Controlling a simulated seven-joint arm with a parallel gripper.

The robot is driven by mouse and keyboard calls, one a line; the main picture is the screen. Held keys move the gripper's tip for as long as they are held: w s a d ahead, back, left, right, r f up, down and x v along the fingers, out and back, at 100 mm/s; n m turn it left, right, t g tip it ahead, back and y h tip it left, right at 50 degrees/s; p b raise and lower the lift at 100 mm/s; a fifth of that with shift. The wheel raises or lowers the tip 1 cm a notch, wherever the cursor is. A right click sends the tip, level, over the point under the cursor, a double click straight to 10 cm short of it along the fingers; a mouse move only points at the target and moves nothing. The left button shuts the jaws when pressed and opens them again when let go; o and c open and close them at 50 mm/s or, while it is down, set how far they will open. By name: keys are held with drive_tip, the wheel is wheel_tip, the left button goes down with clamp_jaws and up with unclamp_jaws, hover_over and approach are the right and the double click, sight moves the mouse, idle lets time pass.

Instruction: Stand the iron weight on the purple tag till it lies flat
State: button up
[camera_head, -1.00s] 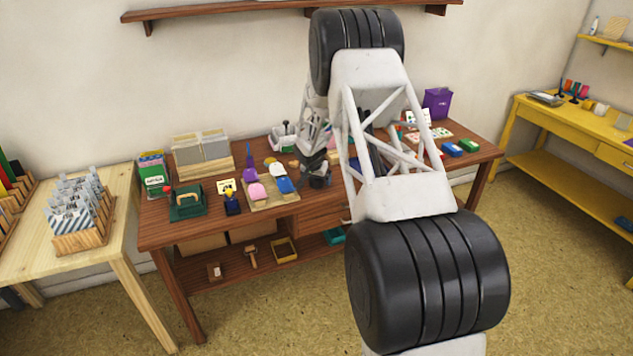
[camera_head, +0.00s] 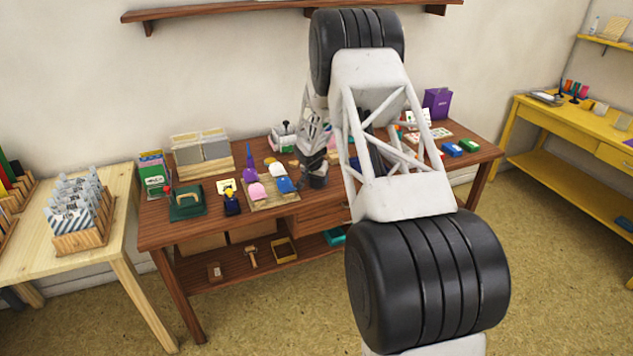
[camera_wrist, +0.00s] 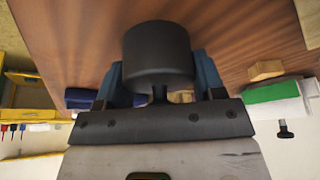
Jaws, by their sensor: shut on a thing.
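The iron weight (camera_wrist: 157,54) is a dark cylinder with a thin neck, held between the blue fingers of my gripper (camera_wrist: 160,82) in the wrist view. In the head view the dark weight (camera_head: 318,181) hangs below my gripper (camera_head: 316,164), at the right of the wooden board with the coloured tags. The purple tag (camera_head: 249,175) appears at the board's back left, behind a pink piece; whether it is flat or curled is too small to tell. I do not see the purple tag in the wrist view.
The board (camera_head: 270,206) also carries pink, white and blue pieces (camera_head: 285,185). A dark blue stamp (camera_head: 232,203) and a green pad (camera_head: 187,205) stand to its left. Blue and green boxes (camera_head: 468,146) lie at the table's right.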

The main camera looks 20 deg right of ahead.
drive_tip(key=shift+r, duration=0.1)
clamp_jaws()
drive_tip(key=shift+r, duration=0.1)
drive_tip(key=shift+w+r, duration=0.1)
drive_tip(key=shift+r, duration=0.7)
wheel_tip(320, 180, up, 2)
drive_tip(key=s+a, duration=0.1)
drive_tip(key=s, duration=0.6)
drive_tip(key=s+a+r, duration=0.1)
drive_tip(key=s+a, duration=0.1)
drive_tip(key=s, duration=0.6)
drive_tip(key=shift+s+a, duration=0.3)
drive_tip(key=shift+a, duration=0.1)
